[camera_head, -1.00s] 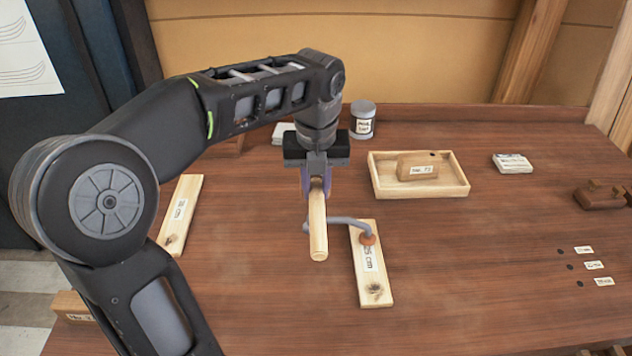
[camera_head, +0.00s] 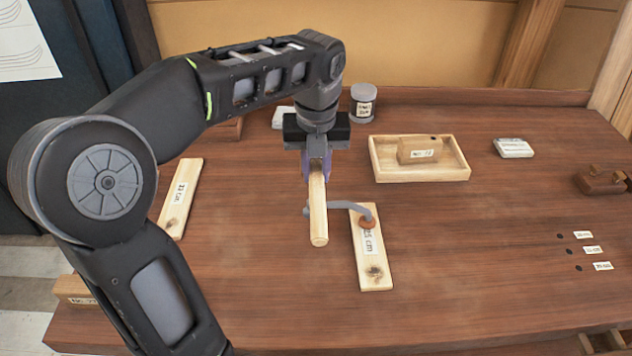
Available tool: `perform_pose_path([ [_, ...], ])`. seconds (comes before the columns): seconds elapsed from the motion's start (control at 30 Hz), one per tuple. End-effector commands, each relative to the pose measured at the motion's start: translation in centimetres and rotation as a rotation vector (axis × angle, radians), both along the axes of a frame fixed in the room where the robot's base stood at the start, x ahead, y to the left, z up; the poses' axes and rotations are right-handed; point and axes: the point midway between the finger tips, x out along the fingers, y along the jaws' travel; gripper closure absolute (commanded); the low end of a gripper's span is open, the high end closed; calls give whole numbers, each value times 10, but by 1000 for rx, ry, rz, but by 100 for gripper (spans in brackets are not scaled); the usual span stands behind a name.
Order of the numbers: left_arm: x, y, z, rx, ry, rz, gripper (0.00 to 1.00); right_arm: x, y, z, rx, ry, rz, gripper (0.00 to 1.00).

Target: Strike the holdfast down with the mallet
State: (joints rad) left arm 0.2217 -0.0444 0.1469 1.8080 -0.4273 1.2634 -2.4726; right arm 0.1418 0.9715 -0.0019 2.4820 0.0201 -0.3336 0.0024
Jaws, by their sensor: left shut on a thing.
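My left gripper (camera_head: 317,165) is shut on the mallet, whose pale round wooden handle (camera_head: 318,215) points toward the camera. The mallet's head cannot be made out behind the gripper. The holdfast (camera_head: 345,208) is a grey bent rod with a rust-coloured pad resting on a pale, labelled plank (camera_head: 370,275). Its far left end lies close behind the handle in the picture, and part of it is hidden there. I cannot tell whether handle and holdfast touch. My right gripper is not in view.
A shallow wooden tray (camera_head: 458,172) holds a labelled block (camera_head: 419,149). A grey-lidded can (camera_head: 363,103) stands behind. Another labelled plank (camera_head: 181,198) lies left. A brown wooden tool (camera_head: 602,182) and labelled holes are at right. The bench between plank and holes is clear.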

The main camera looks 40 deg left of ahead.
Motion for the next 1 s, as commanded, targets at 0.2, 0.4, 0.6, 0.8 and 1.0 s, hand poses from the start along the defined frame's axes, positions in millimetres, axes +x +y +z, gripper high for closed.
perform_pose_path([
  [0.2, 1, 0, 4, 0, -4, 0, 100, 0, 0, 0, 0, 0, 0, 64],
  [0.4, 1, 0, 27, 1, -6, -1, 100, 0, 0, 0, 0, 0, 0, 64],
  [0.6, 1, 0, 49, 0, -3, -2, 100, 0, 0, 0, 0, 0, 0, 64],
  [0.8, 1, 0, 51, 0, -4, -1, 100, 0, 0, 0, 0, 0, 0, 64],
  [1.0, 1, 0, 51, 1, -3, -1, 100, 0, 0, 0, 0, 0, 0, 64],
])
